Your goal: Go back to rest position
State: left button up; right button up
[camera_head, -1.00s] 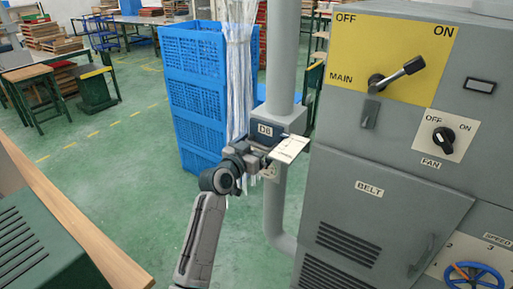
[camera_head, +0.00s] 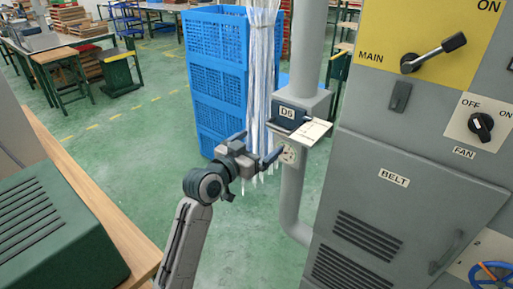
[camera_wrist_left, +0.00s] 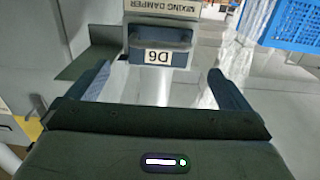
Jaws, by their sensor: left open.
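My left gripper (camera_head: 268,160) is in the middle of the head view, low and to the left of the D6 damper box (camera_head: 303,100). Its two fingers are apart in the left wrist view (camera_wrist_left: 158,82), with nothing between them. The grey D6 box sits on a vertical pipe, and a pale flat plate (camera_head: 310,131) sticks out at its front. In the left wrist view the D6 handle (camera_wrist_left: 158,57) shows upside down beyond the fingertips, apart from them. My right gripper is not seen.
A grey machine cabinet (camera_head: 400,215) with switches fills the right side. A stack of blue crates (camera_head: 213,80) stands behind my arm. A wooden-edged bench (camera_head: 95,205) with a green box (camera_head: 55,240) is at left. Green floor between is clear.

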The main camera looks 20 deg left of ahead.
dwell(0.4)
pick_arm(q)
jog(key=s+a+f+n+g+y, duration=0.1)
jog(key=a+f+g, duration=0.1)
jog(key=f, duration=1.1)
jog(key=s+a+f+n+g+y, duration=0.1)
jog(key=a+f+g+y, duration=0.1)
jog(key=f, duration=1.1)
jog(key=s+a+f+n+g+y, duration=0.1)
jog(key=a+f+g, duration=0.1)
jog(key=f, duration=1.1)
jog(key=s+a+f+n+g+y, duration=0.1)
jog(key=s+f+g, duration=0.1)
jog(key=s+f, duration=0.7)
jog(key=s+a+f+g+y, duration=0.1)
jog(key=s+a+f+g, duration=0.1)
jog(key=s+f, duration=0.65)
jog(key=s+f+g, duration=0.2)
jog(key=s+f, duration=0.4)
jog(key=s, duration=0.6)
jog(key=s+a+f+g, duration=0.1)
jog(key=s+f+g, duration=0.1)
jog(key=s+f, duration=0.5)
jog(key=s+a+f+g+y, duration=0.1)
jog(key=s+f, duration=0.6)
jog(key=s, duration=1)
jog(key=shift+a+g, duration=0.25)
jog(key=shift+g, duration=0.15)
jog(key=shift+c, duration=0.4)
